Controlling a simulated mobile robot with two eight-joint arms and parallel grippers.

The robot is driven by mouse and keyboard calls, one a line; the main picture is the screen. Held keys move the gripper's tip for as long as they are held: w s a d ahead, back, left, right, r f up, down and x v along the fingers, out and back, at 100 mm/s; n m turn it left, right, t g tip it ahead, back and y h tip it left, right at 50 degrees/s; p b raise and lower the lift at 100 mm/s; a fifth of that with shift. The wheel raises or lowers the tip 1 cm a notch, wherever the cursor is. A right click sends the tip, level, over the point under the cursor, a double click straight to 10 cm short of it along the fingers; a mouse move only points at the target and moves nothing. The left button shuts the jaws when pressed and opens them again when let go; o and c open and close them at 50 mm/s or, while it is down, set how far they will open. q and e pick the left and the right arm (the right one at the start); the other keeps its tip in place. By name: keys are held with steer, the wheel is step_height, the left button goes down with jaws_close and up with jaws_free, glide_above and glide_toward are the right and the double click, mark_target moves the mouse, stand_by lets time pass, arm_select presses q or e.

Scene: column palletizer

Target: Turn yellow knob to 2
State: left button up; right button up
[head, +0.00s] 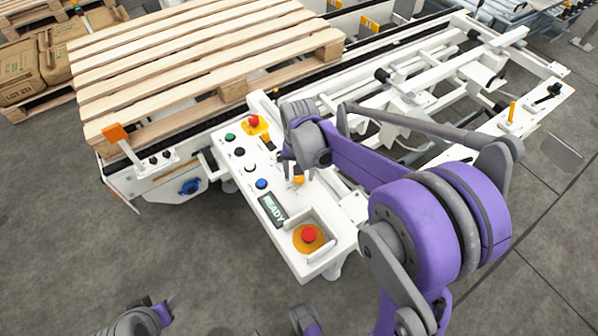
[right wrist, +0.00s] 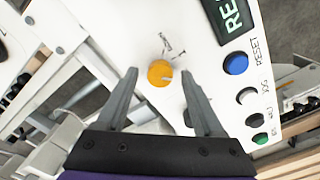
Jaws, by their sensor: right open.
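The yellow knob (head: 298,180) sits on a white control panel (head: 318,262), partly hidden by my right gripper (head: 290,166) in the head view. In the right wrist view the yellow knob (right wrist: 158,72) shows a short pale pointer line towards the lower right. Small dark scale marks (right wrist: 173,48) stand beside it, too small to read surely. My right gripper (right wrist: 159,73) is open, with one fingertip on each side of the knob; I see no contact. Purple and grey parts of mine show at the bottom edge of the head view, possibly my left gripper (head: 167,307).
The panel carries a READY display (head: 272,208), a blue RESET button (head: 261,184), white, black and green buttons, and a red emergency stop (head: 309,234) inside a guard. Another red button (head: 253,121) is farther back. A wooden pallet (head: 200,60) lies on the conveyor behind.

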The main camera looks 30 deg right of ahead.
steer(key=shift+r, duration=0.1)
step_height(320, 180, up, 11)
steer(key=p, duration=0.1)
steer(key=shift+f, duration=0.2)
stand_by(0.4)
steer(key=s+a+n+t+p, duration=0.2)
steer(key=s+a+n+p, duration=0.1)
steer(key=s, duration=0.5)
steer(key=s+a+r+n+t+p, duration=0.1)
steer(key=s+a+n+t+p, duration=0.2)
steer(key=s, duration=0.5)
steer(key=shift+a+n, duration=0.35)
steer(key=shift+n, duration=0.15)
steer(key=shift+w+r, duration=0.1)
stand_by(0.8)
